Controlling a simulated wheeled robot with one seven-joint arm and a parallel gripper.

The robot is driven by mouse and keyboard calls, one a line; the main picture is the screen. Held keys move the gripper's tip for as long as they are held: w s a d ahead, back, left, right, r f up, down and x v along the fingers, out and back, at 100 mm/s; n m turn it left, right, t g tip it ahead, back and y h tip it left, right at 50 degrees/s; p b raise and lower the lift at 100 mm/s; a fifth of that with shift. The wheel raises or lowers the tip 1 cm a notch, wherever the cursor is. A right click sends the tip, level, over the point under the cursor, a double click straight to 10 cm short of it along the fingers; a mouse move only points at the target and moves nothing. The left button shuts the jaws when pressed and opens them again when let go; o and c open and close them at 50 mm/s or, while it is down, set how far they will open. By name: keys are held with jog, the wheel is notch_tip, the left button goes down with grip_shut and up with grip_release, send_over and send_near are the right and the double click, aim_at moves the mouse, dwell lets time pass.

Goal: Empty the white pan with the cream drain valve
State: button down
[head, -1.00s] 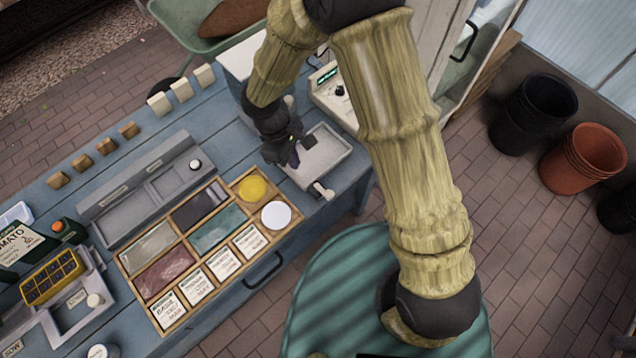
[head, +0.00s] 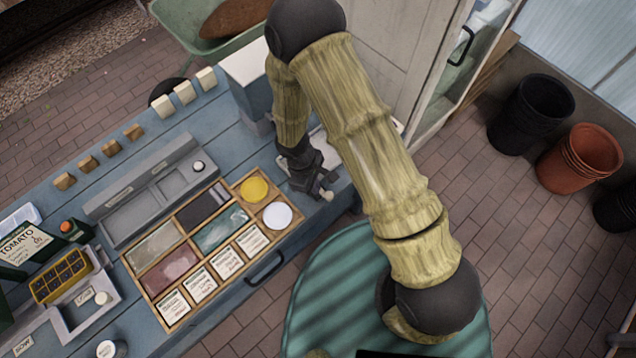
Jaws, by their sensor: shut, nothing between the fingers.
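The white pan (head: 317,138) stands at the right end of the blue bench, mostly hidden behind my arm and gripper. Only a pale strip of it shows, so its contents cannot be seen. The cream drain valve (head: 328,195) sticks out at its front edge. My gripper (head: 322,184) is low over the front of the pan, with its fingertips right by the valve. The fingers look shut and empty. Whether they touch the valve cannot be told.
A wooden tray (head: 181,236) with colour panels, cards and yellow and white discs lies left of the pan. A grey box (head: 249,83) stands behind my gripper. A cabinet (head: 385,45) is behind the arm. Black and terracotta pots (head: 580,160) stand on the floor at right.

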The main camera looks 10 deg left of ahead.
jog(key=shift+s+d+f, duration=0.15)
jog(key=shift+d, duration=0.4)
jog(key=shift+d+n+b, duration=0.2)
jog(key=shift+n+b, duration=0.65)
jog(key=shift+n, duration=0.05)
